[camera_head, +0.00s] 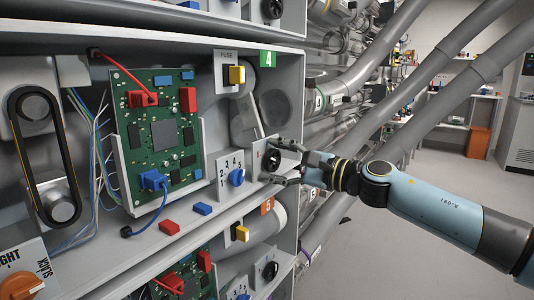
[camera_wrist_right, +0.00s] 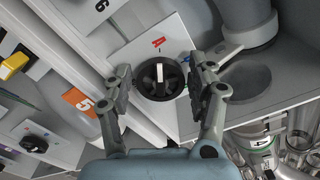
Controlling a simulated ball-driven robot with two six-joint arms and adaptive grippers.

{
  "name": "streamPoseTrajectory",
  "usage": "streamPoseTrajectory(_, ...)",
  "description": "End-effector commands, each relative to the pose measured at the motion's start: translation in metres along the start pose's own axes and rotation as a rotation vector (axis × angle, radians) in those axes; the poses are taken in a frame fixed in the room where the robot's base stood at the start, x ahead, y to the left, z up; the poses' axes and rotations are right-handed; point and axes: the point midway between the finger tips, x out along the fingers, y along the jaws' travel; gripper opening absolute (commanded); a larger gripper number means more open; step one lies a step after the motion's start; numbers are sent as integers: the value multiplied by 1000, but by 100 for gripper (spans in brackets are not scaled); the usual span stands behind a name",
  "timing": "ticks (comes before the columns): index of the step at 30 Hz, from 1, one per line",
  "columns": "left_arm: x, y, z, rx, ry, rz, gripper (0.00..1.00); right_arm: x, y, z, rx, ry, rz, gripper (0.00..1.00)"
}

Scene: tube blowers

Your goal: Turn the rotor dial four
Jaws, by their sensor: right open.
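The rotor dial, a round black knob (camera_head: 272,160), is on a light plate in the bay under the green 4 tag (camera_head: 267,59). In the right wrist view the dial (camera_wrist_right: 158,77) shows a white pointer bar, close to upright in the picture, with a red mark (camera_wrist_right: 158,42) above it. My right gripper (camera_head: 288,167) is open at the dial. In the wrist view its fingers (camera_wrist_right: 160,72) stand on either side of the dial with visible gaps. My left gripper is not in view.
Left of the dial are a blue selector knob (camera_head: 237,177), a yellow fuse (camera_head: 237,75) and a green circuit board (camera_head: 158,135). Red (camera_head: 169,227) and blue (camera_head: 202,208) blocks lie on the shelf edge. Large grey tubes (camera_head: 395,60) run behind. Open floor lies at right.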

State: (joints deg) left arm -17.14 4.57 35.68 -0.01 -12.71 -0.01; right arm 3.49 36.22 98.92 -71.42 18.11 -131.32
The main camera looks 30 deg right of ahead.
Motion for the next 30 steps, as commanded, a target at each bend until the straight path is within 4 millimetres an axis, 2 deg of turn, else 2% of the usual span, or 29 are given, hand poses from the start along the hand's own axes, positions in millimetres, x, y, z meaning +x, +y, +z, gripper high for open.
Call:
streamPoseTrajectory(7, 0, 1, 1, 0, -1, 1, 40, 0, 1, 0, 0, 1, 0, 58)
streamPoseTrajectory(16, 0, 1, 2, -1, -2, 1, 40, 0, 1, 0, 1, 0, 1, 18)
streamPoseTrajectory(23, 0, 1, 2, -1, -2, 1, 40, 0, 1, 0, 18, 0, 2, 18)
streamPoseTrajectory(30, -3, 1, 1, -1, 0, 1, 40, 0, 0, 0, 120, 0, 2, 18)
